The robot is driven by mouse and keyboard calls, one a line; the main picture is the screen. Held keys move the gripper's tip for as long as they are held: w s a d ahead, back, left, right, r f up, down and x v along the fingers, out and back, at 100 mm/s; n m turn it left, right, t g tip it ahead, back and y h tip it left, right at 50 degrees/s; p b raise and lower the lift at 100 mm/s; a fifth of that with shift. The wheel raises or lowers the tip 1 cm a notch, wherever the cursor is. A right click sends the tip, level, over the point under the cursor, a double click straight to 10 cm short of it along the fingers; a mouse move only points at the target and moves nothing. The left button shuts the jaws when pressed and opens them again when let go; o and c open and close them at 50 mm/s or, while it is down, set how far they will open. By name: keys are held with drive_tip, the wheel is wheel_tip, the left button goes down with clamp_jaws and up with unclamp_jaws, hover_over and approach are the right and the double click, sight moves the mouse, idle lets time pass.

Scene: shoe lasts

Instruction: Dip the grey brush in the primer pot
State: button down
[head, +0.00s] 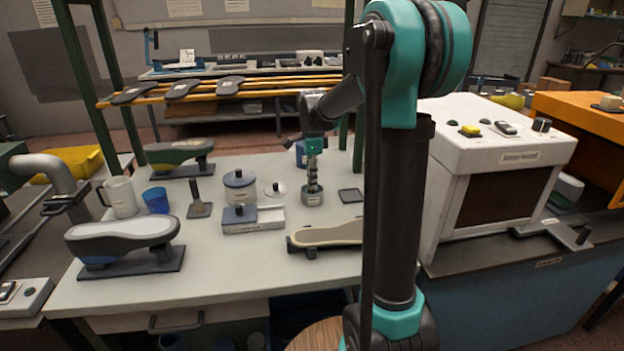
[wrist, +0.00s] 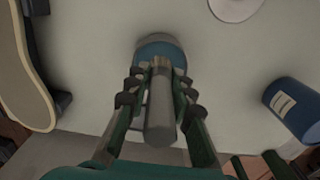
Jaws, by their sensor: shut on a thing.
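The grey brush (wrist: 159,118) is held between the fingers of my gripper (wrist: 158,90), its handle end toward the wrist camera and its brass-coloured collar toward the pot. In the head view my gripper (head: 314,148) is over the bench, pointing down, with the brush (head: 312,172) below it. A small grey labelled pot (head: 313,198) stands upright directly under the brush. In the wrist view the pot (wrist: 150,46) has a blue inside, and the brush's lower end overlaps its mouth. The bristles are hidden; I cannot tell how deep they reach.
A pale round lid (head: 275,188) and a lidded grey pot (head: 240,186) are to the left. A blue can (wrist: 295,108) stands close behind. A white machine (head: 490,170) is at right. My arm hides part of the bench.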

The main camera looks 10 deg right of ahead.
drive_tip(key=shift+f, duration=0.5)
idle(1.2)
drive_tip(key=shift+r, duration=3.5)
drive_tip(key=shift+s, duration=0.1)
